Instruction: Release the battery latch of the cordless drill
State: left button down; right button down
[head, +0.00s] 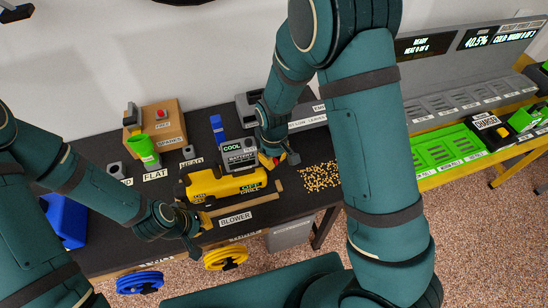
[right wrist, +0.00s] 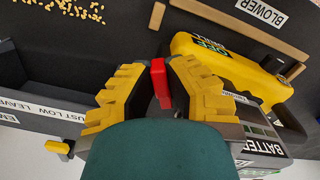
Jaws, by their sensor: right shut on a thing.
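The yellow cordless drill (head: 222,184), labelled "OFF DRILL", lies on the dark bench. Its dark battery (head: 240,158), labelled "COOL BATTERY", is beside it on the far side. The drill body (right wrist: 222,70) and battery (right wrist: 262,146) also show in the right wrist view. My right gripper (right wrist: 158,82) is shut on a small red tab (right wrist: 160,84), close to the battery end. What lies beneath the tab is mostly hidden. My left gripper (head: 200,220) is at the drill's near left end, and its fingertips are too small and overlapped to tell their state.
Wooden strips (head: 240,206) border the drill by the BLOWER label (head: 235,218). Yellow pellets (head: 320,177) lie to the right. A grey bin (head: 308,115) stands behind my right gripper. A green object (head: 143,146) and wooden box (head: 160,124) stand at the back left. Green chargers (head: 440,150) are at right.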

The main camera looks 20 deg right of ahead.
aim_at(274, 159)
jog(key=shift+f, duration=0.1)
jog(key=c, duration=1)
grip_release()
notch_tip(274, 159, up, 12)
jog(key=shift+r, duration=0.1)
